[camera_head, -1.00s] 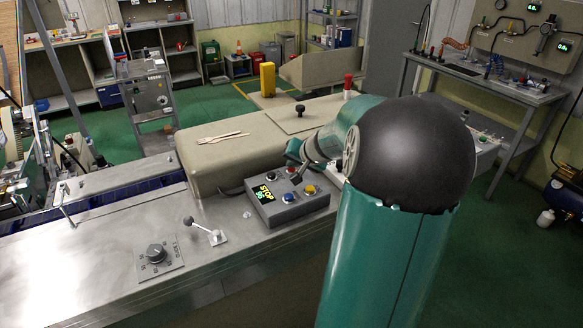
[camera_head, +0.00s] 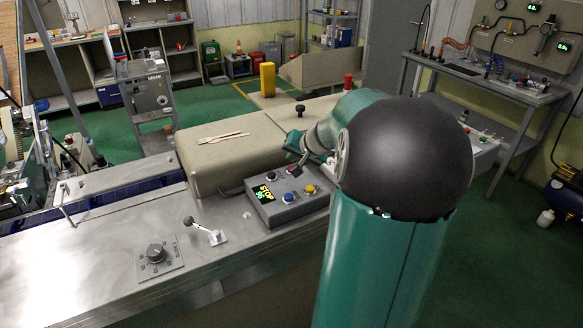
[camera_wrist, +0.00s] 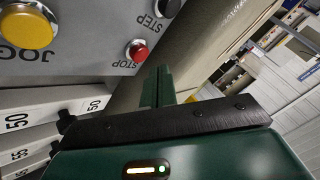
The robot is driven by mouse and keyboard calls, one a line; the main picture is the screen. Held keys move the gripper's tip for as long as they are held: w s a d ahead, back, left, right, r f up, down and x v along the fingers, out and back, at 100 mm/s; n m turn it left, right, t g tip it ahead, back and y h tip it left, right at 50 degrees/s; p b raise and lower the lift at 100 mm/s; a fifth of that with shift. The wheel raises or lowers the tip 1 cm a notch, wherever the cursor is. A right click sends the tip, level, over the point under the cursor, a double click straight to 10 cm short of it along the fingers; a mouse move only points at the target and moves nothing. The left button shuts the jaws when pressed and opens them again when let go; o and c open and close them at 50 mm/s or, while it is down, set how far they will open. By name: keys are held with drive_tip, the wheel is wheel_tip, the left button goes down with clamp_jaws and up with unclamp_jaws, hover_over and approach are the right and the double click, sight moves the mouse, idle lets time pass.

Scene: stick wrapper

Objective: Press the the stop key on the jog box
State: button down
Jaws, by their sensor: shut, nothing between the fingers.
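The grey jog box (camera_head: 284,214) stands on the steel bench with a lit display reading STOP. In the wrist view its red stop key (camera_wrist: 138,51) sits above the STOP label, with the yellow JOG key (camera_wrist: 27,27) to the left and the black STEP key (camera_wrist: 167,7) above right. My gripper (camera_wrist: 160,72) is shut and empty; its fingertips appear just below and right of the red key, apart from it in the picture. The gap in depth is hard to judge. In the head view my gripper (camera_head: 297,170) is over the box's far side, partly covering the keys there.
A beige cover (camera_head: 225,160) with wooden sticks (camera_head: 222,138) on it lies beside the box. A lever (camera_head: 203,231) and a dial (camera_head: 156,254) are on the bench to the left. A black knob (camera_head: 300,110) stands behind.

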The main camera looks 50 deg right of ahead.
drive_tip(key=shift+r, duration=2.2)
drive_tip(key=s+a+r+n+g+y, duration=0.2)
drive_tip(key=a+n, duration=0.4)
drive_tip(key=a, duration=1.9)
drive_tip(key=s+a+f+n+g, duration=0.1)
drive_tip(key=s+a+n, duration=0.4)
drive_tip(key=s+a, duration=0.9)
drive_tip(key=shift+s+f, duration=0.2)
drive_tip(key=shift+s, duration=0.2)
drive_tip(key=shift+d, duration=0.15)
